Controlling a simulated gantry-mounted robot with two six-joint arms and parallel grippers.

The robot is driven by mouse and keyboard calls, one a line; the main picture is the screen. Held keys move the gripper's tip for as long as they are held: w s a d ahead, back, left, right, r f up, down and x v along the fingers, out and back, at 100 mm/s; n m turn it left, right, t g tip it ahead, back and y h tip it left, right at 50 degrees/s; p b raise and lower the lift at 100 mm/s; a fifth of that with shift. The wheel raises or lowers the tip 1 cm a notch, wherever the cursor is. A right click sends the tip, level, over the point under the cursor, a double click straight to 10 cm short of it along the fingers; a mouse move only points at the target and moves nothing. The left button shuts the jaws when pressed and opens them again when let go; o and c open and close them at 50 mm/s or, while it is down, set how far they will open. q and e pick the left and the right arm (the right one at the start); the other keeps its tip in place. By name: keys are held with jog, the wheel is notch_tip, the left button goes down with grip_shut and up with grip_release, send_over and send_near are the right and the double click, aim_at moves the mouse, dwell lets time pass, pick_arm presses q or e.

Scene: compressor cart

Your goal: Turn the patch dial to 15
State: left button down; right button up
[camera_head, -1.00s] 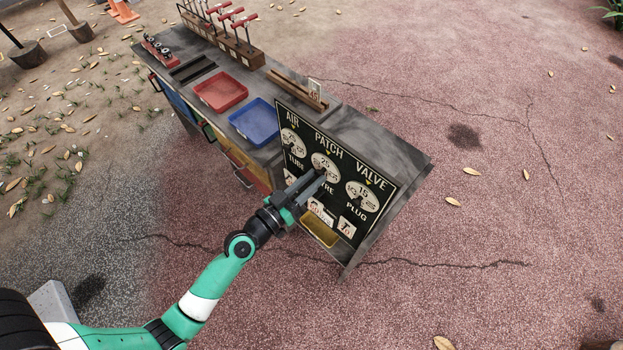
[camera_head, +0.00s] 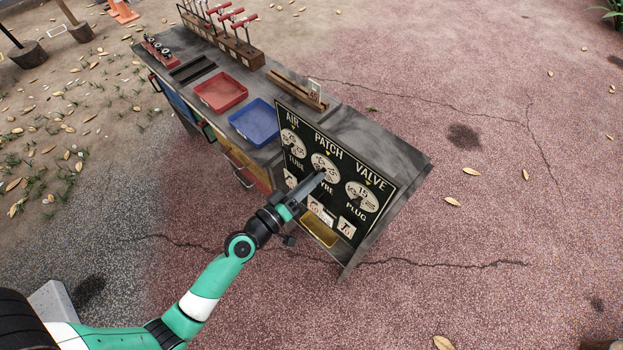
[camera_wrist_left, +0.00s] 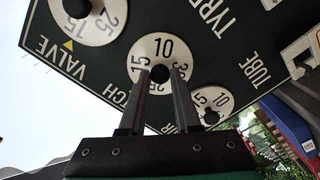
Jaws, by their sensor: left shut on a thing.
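The patch dial (camera_head: 325,165) is the white middle disc on the dark board (camera_head: 372,228), between the air dial (camera_head: 292,142) and the valve dial (camera_head: 362,196). My left gripper (camera_head: 322,175) is shut on its black knob, which shows between the fingertips in the left wrist view (camera_wrist_left: 160,73). There the patch dial (camera_wrist_left: 163,48) shows 10 at the top of the picture and 15 at its left. My fingers (camera_wrist_left: 158,95) cover its lower part, and its yellow mark is hidden. My right gripper is not in view.
The board stands on the end of a dark cart (camera_head: 385,145). On the cart are a red tray (camera_head: 221,92), a blue tray (camera_head: 255,122) and a rack of red-handled tools (camera_head: 225,40). A yellow tray (camera_head: 320,231) sits below the dials. Open ground lies right.

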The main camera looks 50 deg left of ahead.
pick_arm(q)
jog(key=n+p, duration=0.1)
jog(key=n, duration=1)
dwell(0.5)
jog(key=c, duration=0.6)
grip_release()
